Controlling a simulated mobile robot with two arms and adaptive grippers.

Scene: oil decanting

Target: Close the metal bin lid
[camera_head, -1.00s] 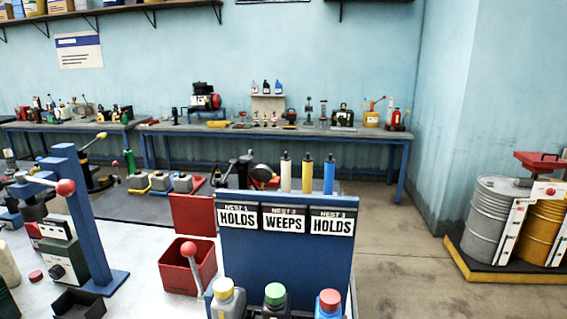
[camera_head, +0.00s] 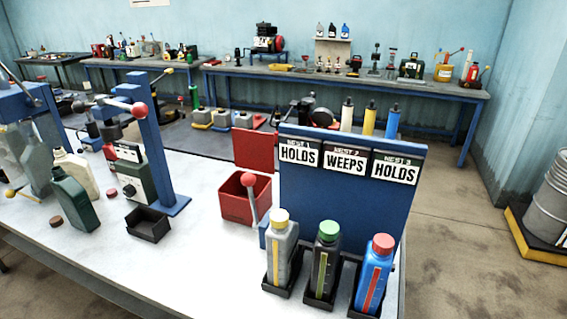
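A red bin (camera_head: 234,207) stands on the white workbench (camera_head: 205,265), left of the blue panel. It looks like the metal bin. Its square red lid (camera_head: 254,149) stands upright at the bin's back edge, so the bin is open. A lever with a red ball knob (camera_head: 248,180) stands in front of the bin and hides part of it. Neither of my grippers is in view.
A blue panel (camera_head: 335,220) with HOLDS, WEEPS, HOLDS signs stands right of the bin. Grey (camera_head: 281,260), dark (camera_head: 323,265) and blue (camera_head: 371,280) bottles stand before it. A blue press (camera_head: 153,140) and black tray (camera_head: 148,222) are left.

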